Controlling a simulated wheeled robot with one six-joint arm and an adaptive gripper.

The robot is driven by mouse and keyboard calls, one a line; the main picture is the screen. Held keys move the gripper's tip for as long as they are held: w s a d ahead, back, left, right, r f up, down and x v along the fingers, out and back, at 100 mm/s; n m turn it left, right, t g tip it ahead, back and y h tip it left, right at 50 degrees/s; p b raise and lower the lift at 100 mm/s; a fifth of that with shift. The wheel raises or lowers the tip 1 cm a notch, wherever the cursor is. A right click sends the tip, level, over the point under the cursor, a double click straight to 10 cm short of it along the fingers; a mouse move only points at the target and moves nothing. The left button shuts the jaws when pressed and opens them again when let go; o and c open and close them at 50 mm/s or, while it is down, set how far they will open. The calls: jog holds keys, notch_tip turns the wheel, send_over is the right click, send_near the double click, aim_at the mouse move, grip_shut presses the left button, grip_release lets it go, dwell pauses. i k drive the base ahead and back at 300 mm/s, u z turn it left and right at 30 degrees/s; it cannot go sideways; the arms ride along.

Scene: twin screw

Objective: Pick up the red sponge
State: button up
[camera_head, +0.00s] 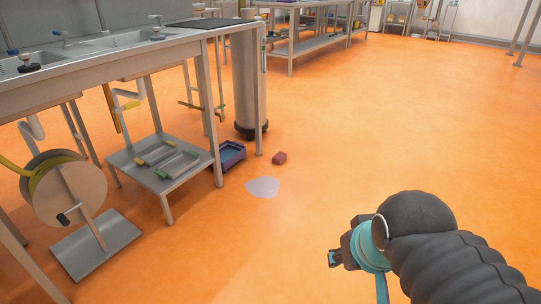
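A small dark red block, the red sponge (279,158), lies on the orange floor near the middle of the head view. It is just right of a purple and blue crate. My gripper (332,258) shows at the lower right, at the end of my black-sleeved arm. It is in front of the sponge and to its right, well apart from it. The gripper's fingers are small and dark here, and their opening is not clear. No object shows at the fingertips.
A pale puddle-like patch (262,187) lies on the floor before the sponge. The purple crate (233,150), a low metal stool (146,179), a hose reel (70,190) and the steel sink bench (110,65) stand left. A grey cylinder (246,85) stands behind. Floor at right is clear.

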aim_at(281, 157)
jog(key=u, duration=0.35)
jog(key=i, duration=3.4)
jog(key=z, duration=0.45)
